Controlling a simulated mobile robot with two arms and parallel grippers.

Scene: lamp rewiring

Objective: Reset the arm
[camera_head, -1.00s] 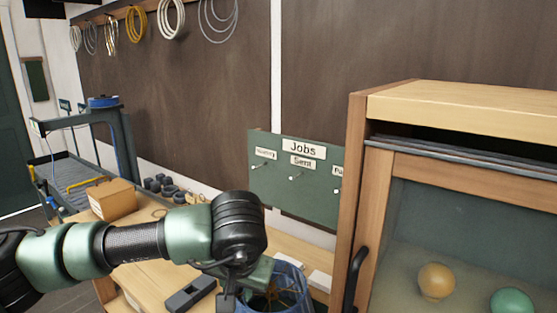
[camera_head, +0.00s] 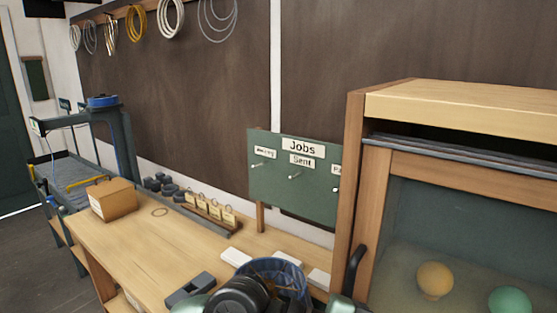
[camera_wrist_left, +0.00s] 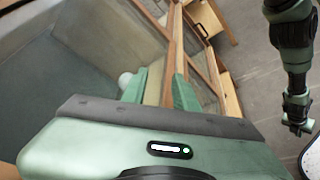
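Part of my left arm, dark and green, shows at the bottom centre of the head view, but its gripper is out of that view. In the left wrist view my left gripper (camera_wrist_left: 160,90) has its two green fingers apart, with nothing between them. It is near a wood-framed, glass-fronted cabinet (camera_wrist_left: 172,60). Another arm, likely my right, hangs at the right of the wrist view. Its small gripper (camera_wrist_left: 298,127) is over the floor, and its opening is unclear.
The wooden bench (camera_head: 130,240) holds a cardboard box (camera_head: 112,200), a row of tagged items (camera_head: 210,208) and a blue bin (camera_head: 290,270). A green Jobs board (camera_head: 294,180) stands behind. The cabinet (camera_head: 375,210), with yellow and green balls inside, stands at right.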

